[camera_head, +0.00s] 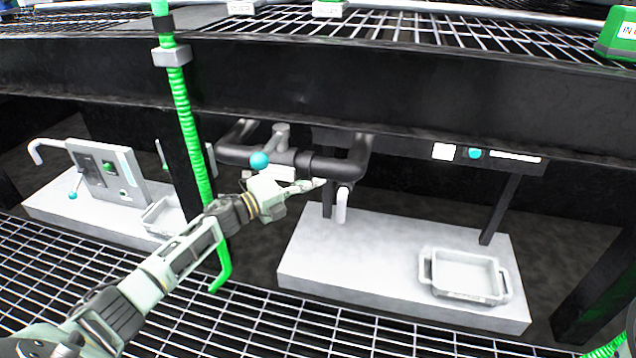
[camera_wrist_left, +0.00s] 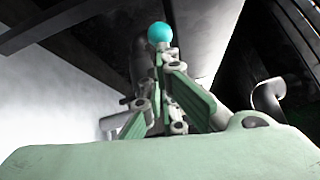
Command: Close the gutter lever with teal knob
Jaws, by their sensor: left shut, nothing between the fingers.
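The teal knob (camera_head: 259,160) tops the gutter lever on the grey valve body (camera_head: 282,140) of the dark pipe (camera_head: 340,165), below the black beam. It also shows in the left wrist view (camera_wrist_left: 160,32), just beyond the fingers. My left gripper (camera_head: 318,184) reaches in from the left, under the pipe and to the right of the knob. In the left wrist view my left gripper (camera_wrist_left: 163,85) has its fingers close together, with nothing held. I cannot tell whether it touches the lever. The lever's stem is mostly hidden. My right gripper is not in view.
A white spout (camera_head: 342,205) hangs over a pale block (camera_head: 330,255). A white tray (camera_head: 464,274) sits on the block's right side. A green hose (camera_head: 185,115) hangs near my left arm. A control panel (camera_head: 108,170) with a smaller teal-tipped lever (camera_head: 73,194) stands at left.

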